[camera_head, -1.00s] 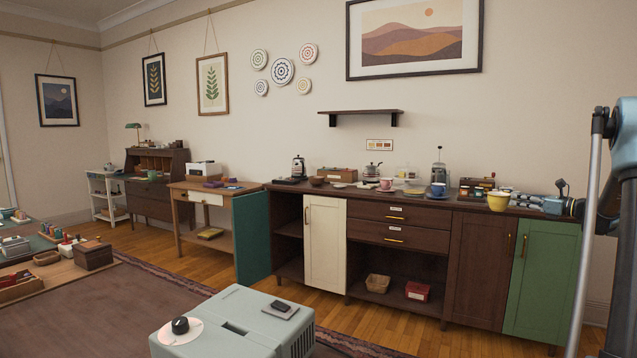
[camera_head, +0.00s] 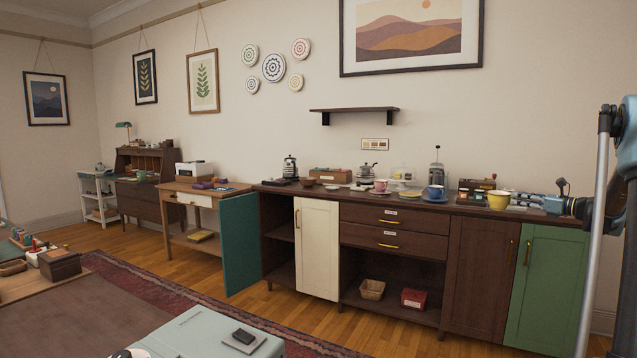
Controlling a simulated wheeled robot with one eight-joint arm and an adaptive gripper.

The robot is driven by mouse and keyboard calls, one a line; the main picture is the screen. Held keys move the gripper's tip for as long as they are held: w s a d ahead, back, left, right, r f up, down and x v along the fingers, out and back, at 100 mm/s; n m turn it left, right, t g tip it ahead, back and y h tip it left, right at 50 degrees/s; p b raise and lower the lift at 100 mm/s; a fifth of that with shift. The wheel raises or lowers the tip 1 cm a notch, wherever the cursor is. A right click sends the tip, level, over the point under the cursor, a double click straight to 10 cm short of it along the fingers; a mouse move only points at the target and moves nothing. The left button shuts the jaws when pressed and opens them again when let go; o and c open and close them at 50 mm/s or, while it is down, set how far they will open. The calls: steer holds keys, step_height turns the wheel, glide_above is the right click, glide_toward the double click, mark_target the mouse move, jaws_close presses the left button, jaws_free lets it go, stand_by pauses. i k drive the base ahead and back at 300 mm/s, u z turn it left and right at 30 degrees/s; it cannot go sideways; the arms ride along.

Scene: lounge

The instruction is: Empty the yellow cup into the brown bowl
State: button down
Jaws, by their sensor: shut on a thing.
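The yellow cup (camera_head: 499,201) is upright at the right part of the long dark sideboard, near its front edge. My gripper (camera_head: 522,200) reaches in from the right and is shut on the cup's right side. The fingers are small here, and their exact contact with the cup is hard to make out. Whether the cup touches the top or hangs just above it cannot be told, and its contents are hidden. A small brown bowl (camera_head: 306,182) stands on the left part of the same sideboard, well apart from the cup.
Between cup and bowl stand a blue cup (camera_head: 435,192) on a saucer, a pink cup (camera_head: 381,185), a yellowish plate (camera_head: 410,194), a moka pot (camera_head: 367,171) and a French press (camera_head: 437,168). A teal door (camera_head: 240,243) stands open at the left. Wooden floor lies in front.

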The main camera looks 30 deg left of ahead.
mark_target(305, 182)
steer(key=i, duration=1.3)
steer(key=u, duration=2.25)
steer(key=i, duration=0.4)
steer(key=u, duration=0.1)
